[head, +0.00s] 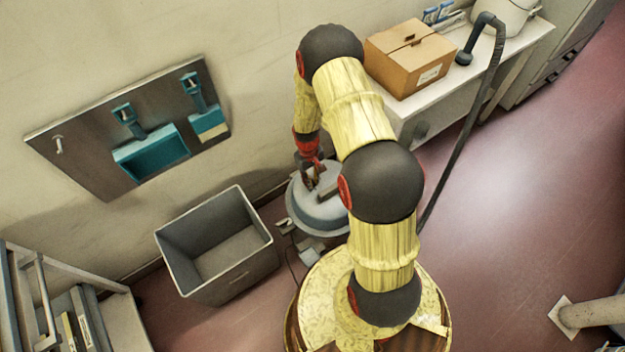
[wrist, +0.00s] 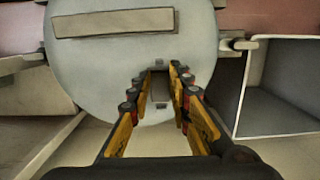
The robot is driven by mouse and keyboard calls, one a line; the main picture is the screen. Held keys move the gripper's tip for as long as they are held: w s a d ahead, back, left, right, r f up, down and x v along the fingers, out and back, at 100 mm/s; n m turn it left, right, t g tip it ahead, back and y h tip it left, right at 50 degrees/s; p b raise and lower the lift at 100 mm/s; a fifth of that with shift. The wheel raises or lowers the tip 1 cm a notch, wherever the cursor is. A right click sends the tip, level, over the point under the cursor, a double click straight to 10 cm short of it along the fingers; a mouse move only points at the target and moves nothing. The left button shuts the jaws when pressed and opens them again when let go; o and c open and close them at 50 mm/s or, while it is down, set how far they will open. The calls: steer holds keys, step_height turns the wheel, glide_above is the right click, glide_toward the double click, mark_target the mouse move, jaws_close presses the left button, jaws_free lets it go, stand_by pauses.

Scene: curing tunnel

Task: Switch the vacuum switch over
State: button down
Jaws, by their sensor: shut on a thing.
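The vacuum (head: 318,217) is a grey round canister on the floor beside the wall, partly hidden by my arm. In the wrist view its round grey lid (wrist: 90,75) fills the upper middle, with a long pale handle bar (wrist: 115,22) across it. The vacuum switch (wrist: 160,90) is a small dark piece near the lid's edge, between my fingers. My gripper (head: 312,178) points down at the lid, and in the wrist view its fingers (wrist: 161,70) are shut on the switch. The fingers hide part of the switch, and I cannot tell which way it is set.
An open grey bin (head: 217,285) stands left of the vacuum. A wall panel (head: 75,150) with teal holders hangs above it. A bench (head: 520,45) holds a cardboard box (head: 410,58), and a dark hose (head: 465,135) runs down from it.

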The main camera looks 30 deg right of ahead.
steer(key=shift+w+g, duration=0.2)
steer(key=shift+g, duration=0.6)
steer(key=c, duration=1.7)
jaws_free()
steer(key=shift+o, duration=0.3)
steer(key=shift+r, duration=0.15)
steer(key=v, duration=1.1)
steer(key=shift+r, duration=0.4)
steer(key=shift+w+a, duration=0.1)
steer(key=shift+w, duration=0.05)
